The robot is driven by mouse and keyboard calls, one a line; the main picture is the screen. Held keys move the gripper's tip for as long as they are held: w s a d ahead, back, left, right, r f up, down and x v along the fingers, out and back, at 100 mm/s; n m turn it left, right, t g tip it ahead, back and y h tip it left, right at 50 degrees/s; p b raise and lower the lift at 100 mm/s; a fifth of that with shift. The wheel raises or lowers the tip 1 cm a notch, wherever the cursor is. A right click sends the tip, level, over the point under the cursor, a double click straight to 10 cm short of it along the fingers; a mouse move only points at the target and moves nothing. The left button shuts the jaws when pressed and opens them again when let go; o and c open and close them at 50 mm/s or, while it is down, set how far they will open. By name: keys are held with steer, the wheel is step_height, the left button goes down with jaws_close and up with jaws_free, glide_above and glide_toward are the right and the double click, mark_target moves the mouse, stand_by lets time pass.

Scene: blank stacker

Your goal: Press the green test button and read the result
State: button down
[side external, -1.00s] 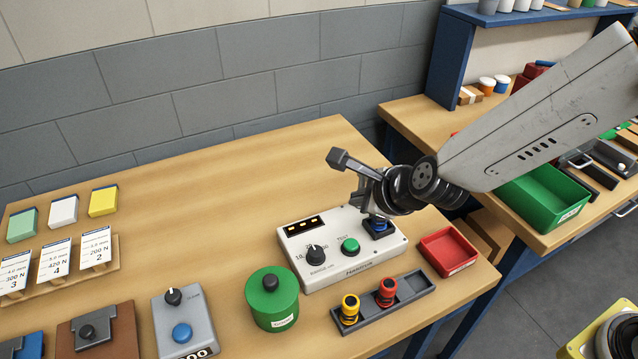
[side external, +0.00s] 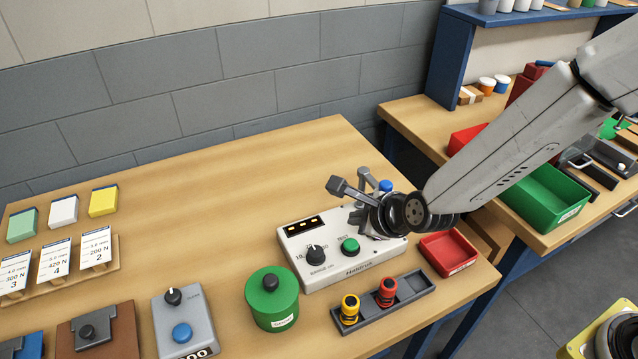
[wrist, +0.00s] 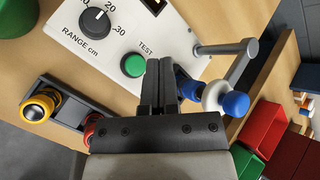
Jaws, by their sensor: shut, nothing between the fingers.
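The white tester (side external: 325,278) sits on the wooden bench. Its green test button (side external: 349,246) is on the top face, right of a black range knob (side external: 315,254). The dark display (side external: 304,226) shows short yellow marks, too small to read surely. In the wrist view, my gripper (wrist: 160,66) is shut and empty, its tips just right of the green button (wrist: 133,65). I cannot tell their height above the panel or whether they touch it. In the side view my wrist covers the tester's right part and hides the fingertips.
A grey post (wrist: 243,62) and a blue knob (wrist: 236,104) stand close right of my fingers. A green round container (side external: 272,302), a dark tray (side external: 410,293) with yellow and red pieces, and a red bin (side external: 448,254) surround the tester. The bench behind is clear.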

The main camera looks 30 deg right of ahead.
mark_target(348, 239)
steer(key=shift+f, duration=2)
steer(key=shift+f, duration=0.85)
stand_by(1.6)
steer(key=shift+r, duration=0.15)
stand_by(0.3)
steer(key=shift+r, duration=0.75)
steer(key=shift+r, duration=2.5)
